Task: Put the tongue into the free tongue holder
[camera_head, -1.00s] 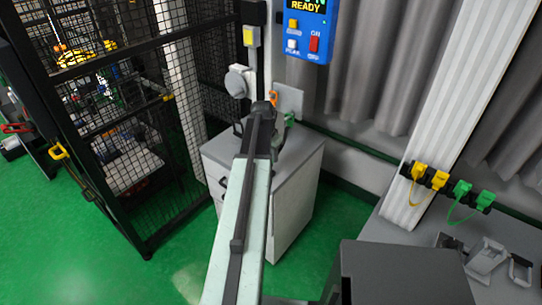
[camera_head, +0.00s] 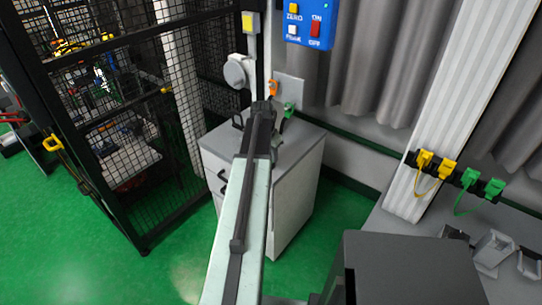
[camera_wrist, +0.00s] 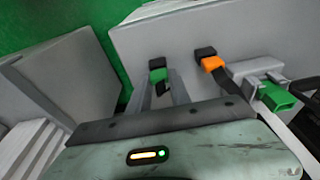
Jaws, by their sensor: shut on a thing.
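My gripper (camera_wrist: 160,92) is shut, its two grey fingers extending toward the grey panel in the wrist view. A small green tongue (camera_wrist: 157,75) with dark parts shows between the fingers. A black holder (camera_wrist: 157,62) on the panel is right at its far end; I cannot tell whether they touch. To its right, an orange tongue (camera_wrist: 214,64) with a dark strap sits at another black holder (camera_wrist: 203,53). Farther right, a second green piece (camera_wrist: 276,96) sits at a grey bracket. In the head view my arm hides most of the gripper and the held tongue.
A grey cabinet (camera_head: 295,185) stands below the panel (camera_head: 290,88). A black mesh cage (camera_head: 125,130) is on the left. A blue control box (camera_head: 308,22) hangs above. Yellow and green plugs (camera_head: 445,170) line a rail on the right. Green floor is clear at lower left.

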